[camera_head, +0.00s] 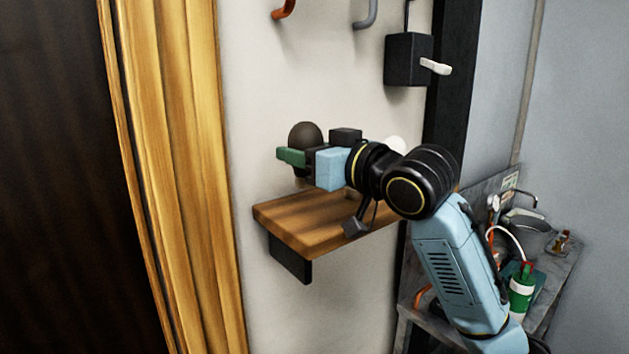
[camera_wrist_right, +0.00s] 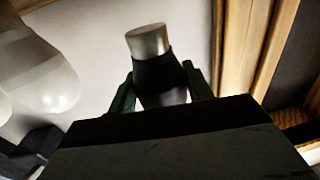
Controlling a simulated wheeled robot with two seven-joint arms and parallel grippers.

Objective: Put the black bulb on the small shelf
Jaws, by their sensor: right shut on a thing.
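The black bulb (camera_head: 305,134) is in the head view above the left end of the small wooden shelf (camera_head: 300,229). My right gripper (camera_head: 296,160) is shut on it with green fingers, which hide part of it. In the right wrist view the bulb (camera_wrist_right: 158,73) is between the two fingers, with its metal base away from the gripper. I cannot tell whether the bulb touches the shelf. My left gripper is not in view.
A white bulb (camera_head: 394,146) shows behind my right wrist; a white bulb (camera_wrist_right: 45,80) is large in the wrist view. A black switch box (camera_head: 408,59) and hooks (camera_head: 284,9) are on the wall above. A cluttered metal table (camera_head: 560,290) stands at right. A wooden frame (camera_head: 180,150) is left.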

